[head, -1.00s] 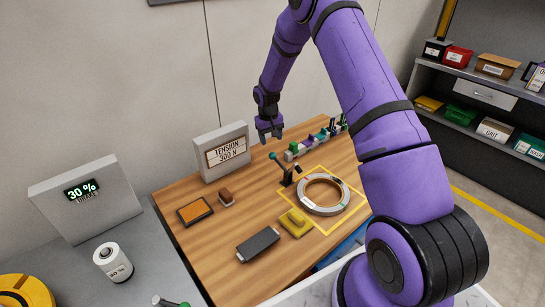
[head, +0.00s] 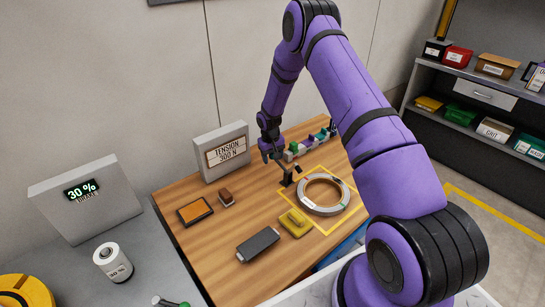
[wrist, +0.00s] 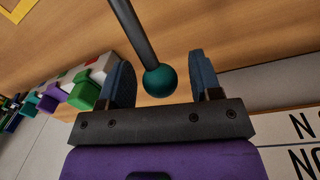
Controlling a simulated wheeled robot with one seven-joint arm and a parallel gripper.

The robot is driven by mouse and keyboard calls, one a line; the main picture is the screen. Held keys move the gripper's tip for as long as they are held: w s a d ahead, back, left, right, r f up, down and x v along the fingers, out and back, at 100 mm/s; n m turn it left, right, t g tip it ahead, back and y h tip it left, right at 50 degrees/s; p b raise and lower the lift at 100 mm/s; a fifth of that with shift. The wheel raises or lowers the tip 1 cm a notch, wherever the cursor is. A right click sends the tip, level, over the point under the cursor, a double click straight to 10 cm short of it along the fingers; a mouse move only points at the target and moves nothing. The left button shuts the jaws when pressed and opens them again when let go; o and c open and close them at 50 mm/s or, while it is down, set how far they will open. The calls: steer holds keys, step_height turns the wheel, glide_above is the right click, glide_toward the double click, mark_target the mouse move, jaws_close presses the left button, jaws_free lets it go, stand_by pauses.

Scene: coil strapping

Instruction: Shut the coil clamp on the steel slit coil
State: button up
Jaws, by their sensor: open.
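The steel slit coil (head: 325,208) lies flat on the wooden table inside a yellow outlined square. The coil clamp (head: 287,177) stands at the coil's far left edge, with its lever raised. In the wrist view, the lever is a dark rod ending in a teal ball knob (wrist: 160,80). My gripper (head: 270,155) is above the table at the clamp's lever. In the wrist view my gripper (wrist: 162,85) is open, with the teal knob between its two fingers. Whether a finger touches the knob I cannot tell.
A tension sign (head: 227,151) stands behind my gripper. A row of coloured blocks (head: 308,147) is to its right. A yellow object (head: 296,222), a dark block (head: 258,245), an orange pad (head: 195,211) and a brown block (head: 227,198) lie in front.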

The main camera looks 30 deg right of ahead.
mark_target(280, 163)
jaws_close()
steer(key=shift+r, duration=0.15)
steer(key=shift+s+d+r+t, duration=0.1)
steer(key=shift+s+r+t, duration=0.2)
steer(key=shift+r+t, duration=0.5)
steer(key=r+t, duration=0.1)
steer(key=s+t+y, duration=0.1)
steer(key=shift+s+d+r+t, duration=0.1)
steer(key=shift+r+t, duration=0.2)
steer(key=shift+r, duration=0.05)
steer(key=s+t, duration=0.1)
steer(key=s+r+t, duration=0.1)
steer(key=t, duration=0.1)
steer(key=s+r+t, duration=0.1)
steer(key=shift+d+r+t+y, duration=0.25)
steer(key=shift+d+t+y, duration=0.05)
steer(key=shift+y, duration=0.1)
steer(key=shift+s+d+r, duration=0.1)
steer(key=shift+s+r, duration=0.15)
steer(key=shift+s, duration=0.25)
steer(key=shift+s+d+r, duration=0.1)
steer(key=shift+s+r, duration=0.1)
steer(key=shift+s, duration=0.25)
